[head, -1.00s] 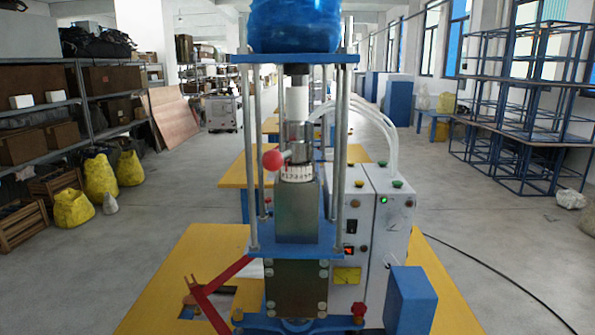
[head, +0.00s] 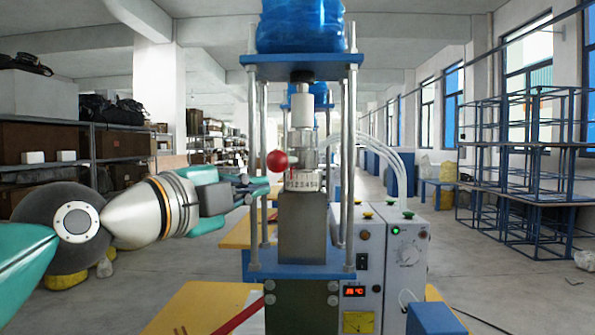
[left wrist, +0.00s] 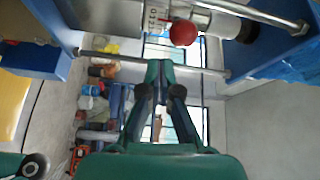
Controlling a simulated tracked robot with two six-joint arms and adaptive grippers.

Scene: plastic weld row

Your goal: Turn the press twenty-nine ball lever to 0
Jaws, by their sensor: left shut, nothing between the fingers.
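The press (head: 302,240) stands in the middle of the head view, with blue plates and steel columns. Its ball lever has a red ball (head: 278,161) on the left side, just above a white numbered ring (head: 304,180). My left gripper (head: 266,187) is shut and empty, to the left of the press by the left columns, a little below the red ball. In the left wrist view, the shut fingers (left wrist: 160,68) point up toward the red ball (left wrist: 183,33), with a gap between them in the picture. The lever's pointer against the numbers is too small to read. My right gripper is not in view.
Steel columns (head: 348,160) flank the lever between the upper blue plate (head: 300,60) and lower blue plate (head: 300,271). A control box (head: 405,250) with white hoses stands at the right. A red bar (head: 238,316) is low at left.

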